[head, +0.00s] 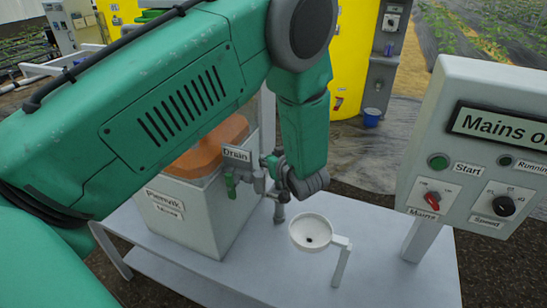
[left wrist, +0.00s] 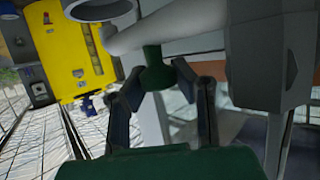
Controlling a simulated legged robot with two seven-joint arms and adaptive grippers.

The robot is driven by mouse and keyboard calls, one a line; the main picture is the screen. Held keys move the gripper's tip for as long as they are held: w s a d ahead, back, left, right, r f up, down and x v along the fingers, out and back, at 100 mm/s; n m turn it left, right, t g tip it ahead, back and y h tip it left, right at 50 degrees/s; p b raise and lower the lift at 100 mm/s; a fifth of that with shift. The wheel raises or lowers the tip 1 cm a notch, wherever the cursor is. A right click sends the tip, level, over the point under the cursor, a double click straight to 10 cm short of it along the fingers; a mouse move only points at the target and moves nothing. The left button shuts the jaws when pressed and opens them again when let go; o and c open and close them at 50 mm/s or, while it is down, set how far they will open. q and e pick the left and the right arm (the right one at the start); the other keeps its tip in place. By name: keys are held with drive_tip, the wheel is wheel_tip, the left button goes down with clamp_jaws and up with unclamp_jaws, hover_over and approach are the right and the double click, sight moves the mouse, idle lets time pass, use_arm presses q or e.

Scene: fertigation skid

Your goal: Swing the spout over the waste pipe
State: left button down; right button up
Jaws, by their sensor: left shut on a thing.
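My left arm comes in from the left in the head view, and its gripper (head: 300,182) is down beside the grey drain fitting (head: 260,184). In the left wrist view my gripper (left wrist: 159,72) is shut on a green knob (left wrist: 154,55) below a pale grey pipe (left wrist: 150,28), which looks like the spout. In the head view the gripper hides much of the spout. The waste pipe appears as a round white funnel (head: 312,223) with a dark hole, on the bench right of the gripper. A gap shows between gripper and funnel. My right gripper is not seen.
A pale tank (head: 190,221) with orange contents stands left of the drain fitting, which has a green handle (head: 230,184). A switch panel (head: 460,172) stands at the right. A white bent post (head: 342,262) adjoins the funnel. The bench front (head: 400,285) is clear.

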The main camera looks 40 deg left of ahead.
use_arm(q)
drive_tip(key=shift+s+f, duration=0.15)
drive_tip(key=shift+s, duration=0.05)
drive_tip(key=c, duration=1.2)
unclamp_jaws()
drive_tip(key=shift+d+r, duration=0.2)
drive_tip(key=v, duration=1.1)
drive_tip(key=shift+d, duration=0.3)
drive_tip(key=shift+s, duration=0.1)
